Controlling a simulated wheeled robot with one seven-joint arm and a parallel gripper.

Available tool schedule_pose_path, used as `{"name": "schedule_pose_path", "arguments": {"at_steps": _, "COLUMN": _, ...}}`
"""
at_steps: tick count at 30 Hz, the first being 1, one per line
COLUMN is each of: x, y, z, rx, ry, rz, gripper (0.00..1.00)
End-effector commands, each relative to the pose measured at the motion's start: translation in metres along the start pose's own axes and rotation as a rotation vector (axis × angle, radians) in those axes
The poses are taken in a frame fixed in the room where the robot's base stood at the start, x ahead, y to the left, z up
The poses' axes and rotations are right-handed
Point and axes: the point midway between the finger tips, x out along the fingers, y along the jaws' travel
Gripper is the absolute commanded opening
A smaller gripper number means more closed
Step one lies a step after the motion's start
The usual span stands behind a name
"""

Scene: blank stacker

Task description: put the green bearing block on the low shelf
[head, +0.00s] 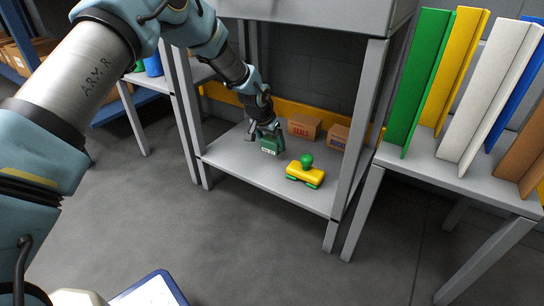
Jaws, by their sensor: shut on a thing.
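The green bearing block (270,147) is at my gripper (266,137), over the low shelf (240,160) of the grey stand. It is a small dark green block with a pale label on its front. My gripper reaches down from above and is shut on it, with the fingers partly hidden by the block and the wrist. The block is at or just above the shelf surface; I cannot tell whether it touches.
A yellow and green thing with a green knob (305,171) stands on the shelf to the right. Two cardboard boxes, one marked SEALS (304,128) and another (338,137), stand behind. Grey posts (358,130) frame the shelf. A right table (440,170) holds several coloured angled pieces.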

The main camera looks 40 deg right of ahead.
Motion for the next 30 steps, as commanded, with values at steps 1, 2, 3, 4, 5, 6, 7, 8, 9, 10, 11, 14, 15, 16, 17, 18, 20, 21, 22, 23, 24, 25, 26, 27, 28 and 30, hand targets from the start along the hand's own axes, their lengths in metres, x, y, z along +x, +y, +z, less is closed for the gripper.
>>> {"name": "schedule_pose_path", "arguments": {"at_steps": 1, "x": 0.008, "y": 0.0, "z": 0.003, "rx": 0.0, "ry": 0.001, "rz": 0.0, "gripper": 0.0}}
{"name": "schedule_pose_path", "arguments": {"at_steps": 2, "x": 0.012, "y": 0.0, "z": 0.005, "rx": 0.001, "ry": 0.001, "rz": 0.0, "gripper": 0.0}}
{"name": "schedule_pose_path", "arguments": {"at_steps": 3, "x": 0.019, "y": 0.0, "z": 0.008, "rx": 0.001, "ry": 0.0, "rz": 0.0, "gripper": 0.0}}
{"name": "schedule_pose_path", "arguments": {"at_steps": 4, "x": 0.024, "y": 0.0, "z": 0.01, "rx": 0.001, "ry": 0.0, "rz": 0.0, "gripper": 0.0}}
{"name": "schedule_pose_path", "arguments": {"at_steps": 5, "x": 0.029, "y": 0.0, "z": 0.012, "rx": 0.001, "ry": -0.001, "rz": 0.0, "gripper": 0.0}}
{"name": "schedule_pose_path", "arguments": {"at_steps": 6, "x": 0.034, "y": 0.0, "z": 0.014, "rx": 0.001, "ry": 0.0, "rz": 0.0, "gripper": 0.0}}
{"name": "schedule_pose_path", "arguments": {"at_steps": 7, "x": 0.037, "y": 0.0, "z": 0.015, "rx": 0.001, "ry": 0.0, "rz": 0.0, "gripper": 0.0}}
{"name": "schedule_pose_path", "arguments": {"at_steps": 8, "x": 0.039, "y": 0.0, "z": 0.016, "rx": 0.0, "ry": 0.001, "rz": 0.0, "gripper": 0.0}}
{"name": "schedule_pose_path", "arguments": {"at_steps": 9, "x": 0.04, "y": 0.0, "z": 0.016, "rx": 0.0, "ry": 0.002, "rz": -0.001, "gripper": 0.0}}
{"name": "schedule_pose_path", "arguments": {"at_steps": 10, "x": 0.041, "y": 0.0, "z": 0.016, "rx": 0.0, "ry": 0.002, "rz": -0.001, "gripper": 0.0}}
{"name": "schedule_pose_path", "arguments": {"at_steps": 11, "x": 0.04, "y": 0.0, "z": 0.016, "rx": 0.0, "ry": 0.003, "rz": -0.001, "gripper": 0.0}}
{"name": "schedule_pose_path", "arguments": {"at_steps": 14, "x": 0.039, "y": 0.0, "z": 0.015, "rx": 0.0, "ry": 0.002, "rz": -0.001, "gripper": 0.0}}
{"name": "schedule_pose_path", "arguments": {"at_steps": 15, "x": 0.039, "y": 0.0, "z": 0.015, "rx": 0.0, "ry": 0.002, "rz": -0.001, "gripper": 0.0}}
{"name": "schedule_pose_path", "arguments": {"at_steps": 16, "x": 0.039, "y": 0.0, "z": 0.015, "rx": 0.0, "ry": 0.002, "rz": -0.001, "gripper": 0.0}}
{"name": "schedule_pose_path", "arguments": {"at_steps": 17, "x": 0.039, "y": 0.0, "z": 0.016, "rx": 0.0, "ry": 0.002, "rz": -0.001, "gripper": 0.0}}
{"name": "schedule_pose_path", "arguments": {"at_steps": 18, "x": 0.04, "y": 0.0, "z": 0.016, "rx": 0.0, "ry": 0.002, "rz": 0.0, "gripper": 0.0}}
{"name": "schedule_pose_path", "arguments": {"at_steps": 20, "x": 0.042, "y": 0.0, "z": 0.018, "rx": 0.0, "ry": -0.001, "rz": 0.0, "gripper": 0.88}}
{"name": "schedule_pose_path", "arguments": {"at_steps": 21, "x": 0.042, "y": 0.0, "z": 0.018, "rx": 0.0, "ry": -0.001, "rz": 0.0, "gripper": 0.93}}
{"name": "schedule_pose_path", "arguments": {"at_steps": 22, "x": 0.042, "y": 0.0, "z": 0.018, "rx": 0.0, "ry": -0.001, "rz": 0.0, "gripper": 0.96}}
{"name": "schedule_pose_path", "arguments": {"at_steps": 23, "x": 0.042, "y": 0.0, "z": 0.018, "rx": 0.0, "ry": -0.001, "rz": 0.0, "gripper": 1.0}}
{"name": "schedule_pose_path", "arguments": {"at_steps": 24, "x": 0.042, "y": 0.0, "z": 0.018, "rx": 0.0, "ry": -0.001, "rz": 0.0, "gripper": 1.0}}
{"name": "schedule_pose_path", "arguments": {"at_steps": 25, "x": 0.042, "y": 0.0, "z": 0.018, "rx": 0.0, "ry": -0.001, "rz": 0.0, "gripper": 1.0}}
{"name": "schedule_pose_path", "arguments": {"at_steps": 26, "x": 0.042, "y": 0.0, "z": 0.018, "rx": 0.0, "ry": -0.001, "rz": 0.0, "gripper": 1.0}}
{"name": "schedule_pose_path", "arguments": {"at_steps": 27, "x": 0.042, "y": 0.0, "z": 0.018, "rx": 0.0, "ry": -0.001, "rz": 0.0, "gripper": 1.0}}
{"name": "schedule_pose_path", "arguments": {"at_steps": 28, "x": 0.042, "y": 0.0, "z": 0.018, "rx": 0.0, "ry": -0.001, "rz": 0.0, "gripper": 1.0}}
{"name": "schedule_pose_path", "arguments": {"at_steps": 30, "x": 0.041, "y": 0.0, "z": 0.018, "rx": 0.0, "ry": -0.001, "rz": 0.0, "gripper": 1.0}}
